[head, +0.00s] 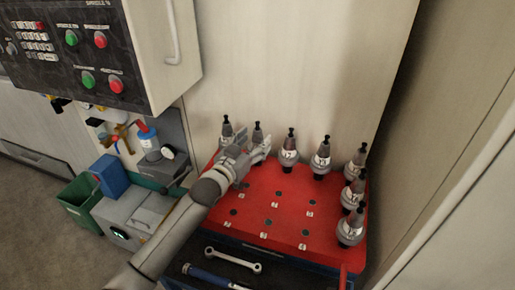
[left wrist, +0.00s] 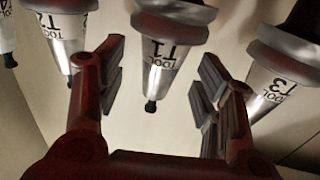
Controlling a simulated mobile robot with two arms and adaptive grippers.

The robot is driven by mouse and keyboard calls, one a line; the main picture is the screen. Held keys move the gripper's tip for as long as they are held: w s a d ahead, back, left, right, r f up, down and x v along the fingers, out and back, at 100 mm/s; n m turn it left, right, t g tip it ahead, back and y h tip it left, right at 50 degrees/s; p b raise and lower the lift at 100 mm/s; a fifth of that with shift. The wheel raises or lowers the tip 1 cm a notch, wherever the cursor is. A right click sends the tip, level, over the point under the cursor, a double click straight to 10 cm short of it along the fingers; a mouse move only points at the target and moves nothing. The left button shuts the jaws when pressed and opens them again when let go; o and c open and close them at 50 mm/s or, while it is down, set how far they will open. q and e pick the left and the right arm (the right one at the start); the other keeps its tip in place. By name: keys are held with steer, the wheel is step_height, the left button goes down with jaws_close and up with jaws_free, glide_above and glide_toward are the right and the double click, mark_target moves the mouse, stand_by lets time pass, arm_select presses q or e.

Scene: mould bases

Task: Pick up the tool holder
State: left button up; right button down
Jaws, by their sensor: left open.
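Several grey, cone-shaped tool holders with black tips and white labels stand upright along the back and right edges of the red tray top (head: 285,195). My left gripper (head: 251,157) is at the back left of the tray, in front of a tool holder (head: 257,133) whose lower part it hides. In the left wrist view, the open fingers (left wrist: 160,78) lie to either side of the tool holder marked T1 (left wrist: 168,50), with a gap on each side. One neighbour (left wrist: 62,28) is at the left, and the holder marked T3 (left wrist: 280,75) is at the right, behind the finger. My right gripper is out of view.
More holders stand close by at the far left (head: 227,130) and to the right (head: 289,150). A wall rises behind the tray. The tray's middle has empty holes. A wrench (head: 233,260) lies in the drawer below. A control panel (head: 75,50) juts out at upper left.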

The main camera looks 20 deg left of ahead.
arm_select(q)
steer(key=shift+x, duration=1.2)
jaws_close()
steer(key=shift+r, duration=0.2)
